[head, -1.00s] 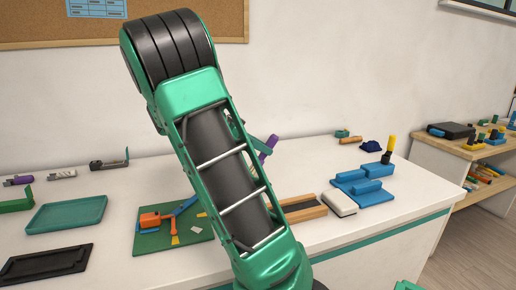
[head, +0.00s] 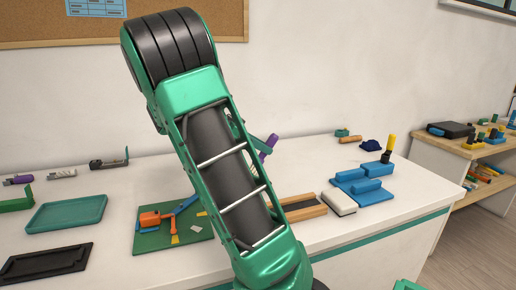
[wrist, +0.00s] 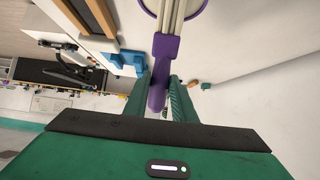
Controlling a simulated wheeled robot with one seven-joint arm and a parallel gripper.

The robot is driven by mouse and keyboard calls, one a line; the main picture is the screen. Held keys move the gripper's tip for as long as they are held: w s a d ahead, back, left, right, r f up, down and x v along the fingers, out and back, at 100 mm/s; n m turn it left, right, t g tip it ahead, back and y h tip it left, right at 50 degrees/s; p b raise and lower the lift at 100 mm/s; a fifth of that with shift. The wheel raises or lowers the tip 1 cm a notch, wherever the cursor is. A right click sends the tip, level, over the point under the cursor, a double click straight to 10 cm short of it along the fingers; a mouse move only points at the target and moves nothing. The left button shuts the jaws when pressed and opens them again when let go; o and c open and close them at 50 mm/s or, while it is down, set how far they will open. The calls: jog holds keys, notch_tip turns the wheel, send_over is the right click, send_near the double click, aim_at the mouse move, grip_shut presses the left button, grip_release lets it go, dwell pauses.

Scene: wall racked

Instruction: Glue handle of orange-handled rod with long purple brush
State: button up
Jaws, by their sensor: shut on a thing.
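My gripper (wrist: 162,100) is shut on the long purple brush (wrist: 165,48). Its purple handle sits between the green fingers, and pale strips extend from it to the top of the wrist view. In the head view only a purple bit of the brush (head: 268,143) shows beside my arm, which hides most of my gripper. A blue holder (head: 366,186) stands at the right of the table, with an upright yellow-orange and black piece (head: 389,147) at its back. I cannot tell whether this is the orange-handled rod. An orange block (head: 150,219) lies on a green mat at the left.
A round pale thing with a purple rim (wrist: 143,8) shows behind the brush. The green mat (head: 150,240), teal tray (head: 66,214), black tray (head: 45,264), wooden-edged block (head: 302,208) and white box (head: 339,203) stand on the table. Bare white tabletop (head: 390,225) lies at the right.

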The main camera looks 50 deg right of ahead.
jog(key=shift+r, duration=3.5)
